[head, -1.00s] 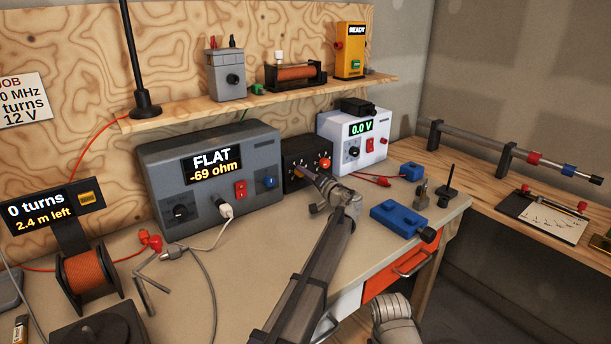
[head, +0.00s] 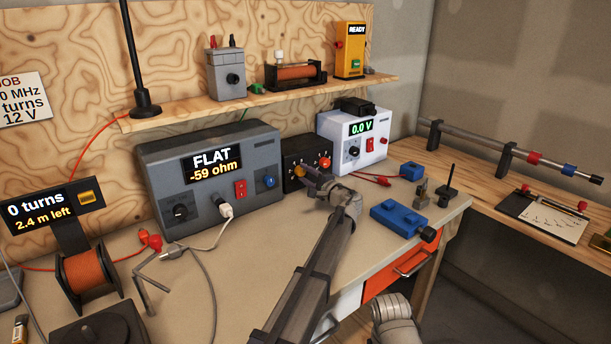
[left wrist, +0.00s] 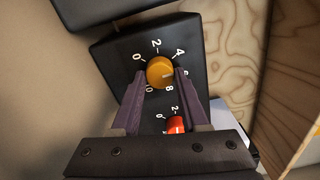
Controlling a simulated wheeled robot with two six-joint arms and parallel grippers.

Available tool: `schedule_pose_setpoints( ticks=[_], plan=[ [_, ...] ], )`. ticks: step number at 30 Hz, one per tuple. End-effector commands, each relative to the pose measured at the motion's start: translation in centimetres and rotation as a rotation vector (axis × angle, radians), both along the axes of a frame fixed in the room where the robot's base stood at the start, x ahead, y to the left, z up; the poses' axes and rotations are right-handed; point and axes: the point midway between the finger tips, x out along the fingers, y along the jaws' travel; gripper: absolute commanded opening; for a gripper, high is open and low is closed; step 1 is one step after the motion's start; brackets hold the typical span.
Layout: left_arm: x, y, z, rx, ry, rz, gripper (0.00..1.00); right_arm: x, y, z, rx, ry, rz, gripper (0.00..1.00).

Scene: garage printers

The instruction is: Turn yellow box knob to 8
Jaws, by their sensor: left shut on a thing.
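The yellow-orange knob (head: 300,171) is on the front of a small black box (head: 294,153) between the grey and white units. In the left wrist view the yellow knob (left wrist: 160,72) has a ring of numbers from 0 to 10 around it. A pale mark on the knob seems to point roughly toward 6, but it is small. My left gripper (head: 307,176) is shut on the knob, and in the left wrist view its fingers (left wrist: 162,76) lie on either side of it.
A red knob (left wrist: 176,124) with its own scale sits beside the yellow one on the same box. The grey unit (head: 212,175) reads FLAT, -59 ohm. The white unit (head: 356,138) reads 0.0 V. A blue block (head: 398,217) lies right of my arm.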

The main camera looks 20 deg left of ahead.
Motion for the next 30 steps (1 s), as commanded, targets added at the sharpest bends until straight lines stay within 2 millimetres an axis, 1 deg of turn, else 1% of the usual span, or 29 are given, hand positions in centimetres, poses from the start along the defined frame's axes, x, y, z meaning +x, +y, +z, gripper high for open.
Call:
schedule_pose_setpoints(
  ticks=[30],
  plan=[
    [-0.17, 0.02, -0.24, 0.589, 0.758, 0.000, 0.00, 0.00, 0.00, -0.19, 0.000, 0.000, 0.000, 0.50]
  ],
)
